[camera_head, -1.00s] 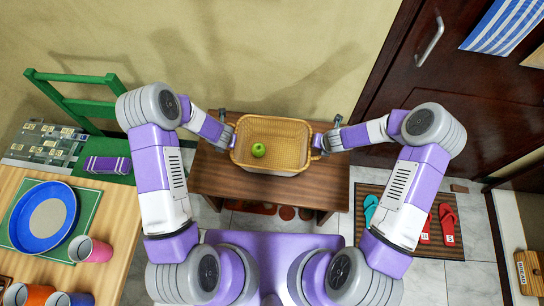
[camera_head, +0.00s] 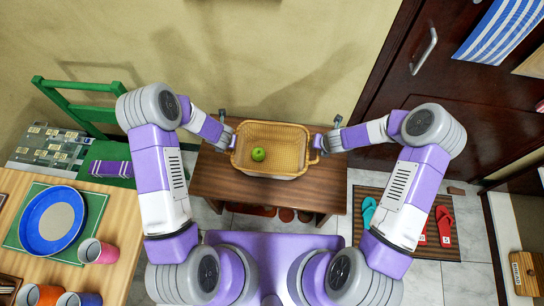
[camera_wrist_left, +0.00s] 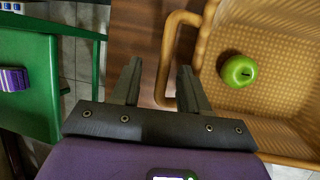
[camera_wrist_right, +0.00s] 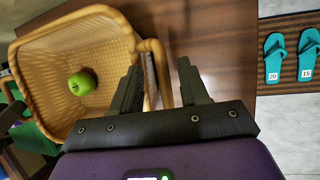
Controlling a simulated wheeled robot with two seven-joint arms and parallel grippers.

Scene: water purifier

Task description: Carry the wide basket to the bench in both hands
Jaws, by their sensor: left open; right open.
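The wide tan woven basket (camera_head: 272,165) sits upright on the brown wooden bench (camera_head: 225,192) in the head view. A green apple (camera_head: 258,154) lies inside it. My left gripper (camera_head: 233,140) is open at the basket's left handle. In the left wrist view that handle (camera_wrist_left: 166,60) shows between the open fingers (camera_wrist_left: 160,85). My right gripper (camera_head: 318,143) is open at the right handle. In the right wrist view that handle (camera_wrist_right: 158,70) shows between the open fingers (camera_wrist_right: 160,85). I cannot tell whether the fingers touch the handles.
A table at left holds a blue plate (camera_head: 52,220) and several cups (camera_head: 95,251). A green chair (camera_head: 75,100) stands behind it. A mat (camera_head: 400,200) with flip-flops lies right of the bench, before a dark door (camera_head: 440,100). Bare bench top shows around the basket.

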